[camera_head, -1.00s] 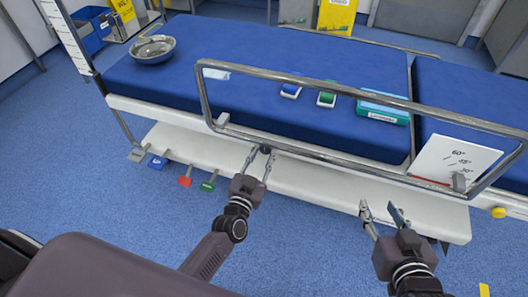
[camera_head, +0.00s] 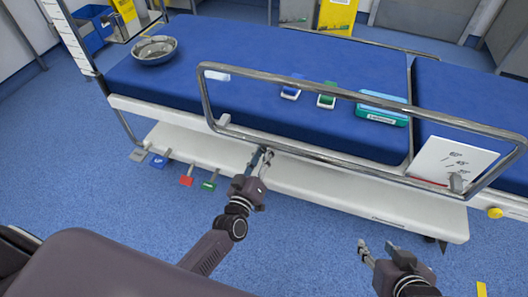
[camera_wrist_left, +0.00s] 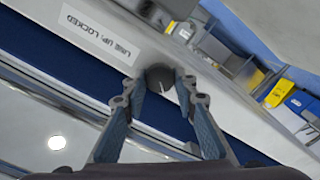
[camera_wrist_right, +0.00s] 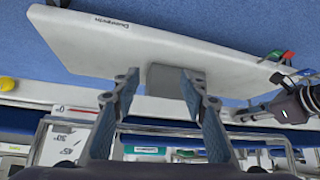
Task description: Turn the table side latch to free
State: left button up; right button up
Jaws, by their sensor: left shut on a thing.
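The side latch is a dark round knob (camera_wrist_left: 159,76) on the table's pale side rail. In the left wrist view it sits between my left fingertips, and a short pale line shows on its face. A white label (camera_wrist_left: 100,34) beside it reads "LINE UP: LOCKED". My left gripper (camera_head: 267,155) is shut on the knob; it also shows in the left wrist view (camera_wrist_left: 158,82). In the head view the fingers mostly hide the knob. My right gripper (camera_head: 378,253) is low at the right, apart from the table. The right wrist view shows its fingers (camera_wrist_right: 158,82) open and empty.
A metal side rail (camera_head: 320,87) arches above the latch. A white lower shelf (camera_head: 330,195) lies below, with coloured pedals (camera_head: 187,181) to the left. A white angle card (camera_head: 450,160) stands right, near a yellow knob (camera_head: 495,213). Blue floor is open in front.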

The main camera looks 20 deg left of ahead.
pick_arm(q)
jog(key=n, duration=0.3)
jog(key=shift+n, duration=0.3)
jog(key=shift+f+n+b, duration=0.1)
jog(key=shift+n+b, duration=0.25)
jog(key=shift+n, duration=1.95)
pick_arm(e)
jog(key=w+a+r+t+y, duration=0.1)
jog(key=w+r+t, duration=0.2)
jog(key=w+r, duration=0.1)
jog(key=shift+w+a, duration=0.35)
jog(key=shift+w, duration=0.05)
pick_arm(q)
jog(key=o, duration=1.2)
jog(key=shift+c, duration=0.2)
jog(key=s, duration=1.2)
jog(key=shift+a, duration=0.25)
